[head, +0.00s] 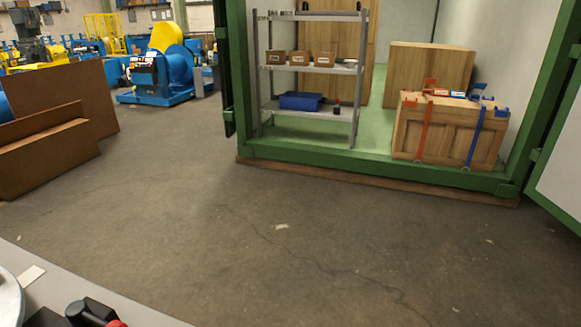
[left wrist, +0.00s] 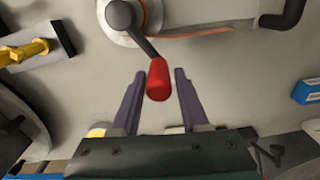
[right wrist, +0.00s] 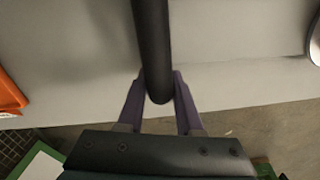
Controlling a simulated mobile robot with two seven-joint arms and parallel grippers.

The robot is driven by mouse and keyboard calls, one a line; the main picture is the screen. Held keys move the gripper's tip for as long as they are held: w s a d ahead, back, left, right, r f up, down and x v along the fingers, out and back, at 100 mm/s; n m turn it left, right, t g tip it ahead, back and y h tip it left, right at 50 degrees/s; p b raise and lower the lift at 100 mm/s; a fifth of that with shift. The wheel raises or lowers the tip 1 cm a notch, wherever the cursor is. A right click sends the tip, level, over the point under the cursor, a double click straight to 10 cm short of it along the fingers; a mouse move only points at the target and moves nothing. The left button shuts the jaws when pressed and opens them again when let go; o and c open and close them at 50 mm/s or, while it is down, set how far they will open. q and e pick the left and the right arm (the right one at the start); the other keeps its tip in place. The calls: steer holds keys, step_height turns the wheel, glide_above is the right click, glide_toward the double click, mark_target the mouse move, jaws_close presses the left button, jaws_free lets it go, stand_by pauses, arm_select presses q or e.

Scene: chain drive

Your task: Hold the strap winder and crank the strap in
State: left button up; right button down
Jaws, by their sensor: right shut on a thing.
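The strap winder shows in the left wrist view as a pale round hub (left wrist: 150,22) with a dark crank arm and an orange strap (left wrist: 205,33) running off it to the right. The red crank grip (left wrist: 159,80) lies between the fingertips of my left gripper (left wrist: 162,80), which are open with slim gaps beside the grip. In the right wrist view my right gripper (right wrist: 158,88) is shut on a black bar handle (right wrist: 151,40). Neither gripper can be made out clearly in the head view. The rest of the winder is largely hidden.
A grey bench (head: 75,290) fills the head view's lower left corner. A yellow-handled tool (left wrist: 25,52) and a blue box (left wrist: 306,92) lie around the left gripper. An orange item (right wrist: 8,95) is left of the right gripper. Beyond open floor stands a green container with a shelf (head: 310,70) and crates (head: 445,140).

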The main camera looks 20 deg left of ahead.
arm_select(q)
steer(key=shift+o, duration=1.3)
